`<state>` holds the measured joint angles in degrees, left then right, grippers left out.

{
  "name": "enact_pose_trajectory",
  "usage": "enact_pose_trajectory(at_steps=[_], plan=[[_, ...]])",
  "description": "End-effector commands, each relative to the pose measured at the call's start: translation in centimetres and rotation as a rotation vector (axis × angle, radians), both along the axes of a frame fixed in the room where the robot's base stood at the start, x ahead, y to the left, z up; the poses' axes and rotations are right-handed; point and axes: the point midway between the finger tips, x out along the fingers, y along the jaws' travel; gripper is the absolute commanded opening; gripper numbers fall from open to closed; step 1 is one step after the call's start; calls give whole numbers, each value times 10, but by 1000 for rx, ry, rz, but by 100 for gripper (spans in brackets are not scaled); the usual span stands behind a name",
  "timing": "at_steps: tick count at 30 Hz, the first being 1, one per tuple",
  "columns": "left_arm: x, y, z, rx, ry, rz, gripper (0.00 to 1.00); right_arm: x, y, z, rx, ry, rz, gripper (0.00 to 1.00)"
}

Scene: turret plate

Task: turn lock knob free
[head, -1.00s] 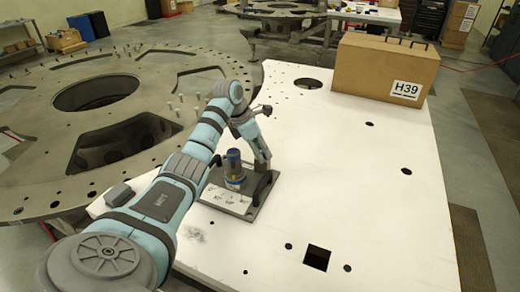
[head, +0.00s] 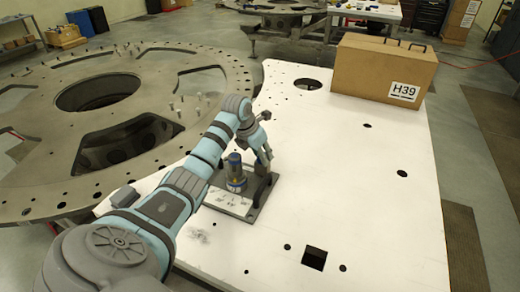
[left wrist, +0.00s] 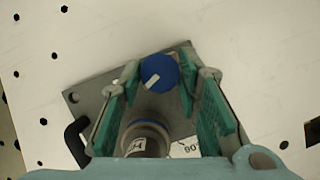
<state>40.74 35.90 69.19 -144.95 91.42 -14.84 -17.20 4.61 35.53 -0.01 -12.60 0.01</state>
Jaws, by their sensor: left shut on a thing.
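A round blue lock knob with a white mark on top (left wrist: 160,72) shows in the left wrist view, on a grey base plate. My left gripper (left wrist: 161,78) has its green-padded fingers on both sides of the knob, shut on it. In the head view my left gripper (head: 263,157) points down at the back right of the base plate (head: 232,204), and the knob cannot be made out there. A blue and grey cylinder (head: 236,172) stands upright on the plate beside the gripper; it also shows in the left wrist view (left wrist: 147,137). My right gripper is not in view.
The base plate lies on a white table (head: 340,180) with holes and a square cutout. A dark handle (head: 263,188) stands at the plate's right edge. A cardboard box marked H39 (head: 370,70) is at the back. A large grey turret plate (head: 45,120) lies to the left.

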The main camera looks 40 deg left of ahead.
Motion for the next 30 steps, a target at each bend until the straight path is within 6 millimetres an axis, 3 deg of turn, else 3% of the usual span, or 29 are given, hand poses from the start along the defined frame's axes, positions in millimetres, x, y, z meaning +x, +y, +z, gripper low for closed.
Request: enact_pose_trajectory(at_steps=[21,22,24,26,30], plan=[[1,-1,0,0,-2,105,3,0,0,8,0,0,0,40],[1,-1,0,0,-2,105,34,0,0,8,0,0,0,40],[1,-1,0,0,-2,105,45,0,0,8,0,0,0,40],[0,-1,0,1,-2,105,51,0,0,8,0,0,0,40],[0,0,0,1,-1,105,51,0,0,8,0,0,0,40]])
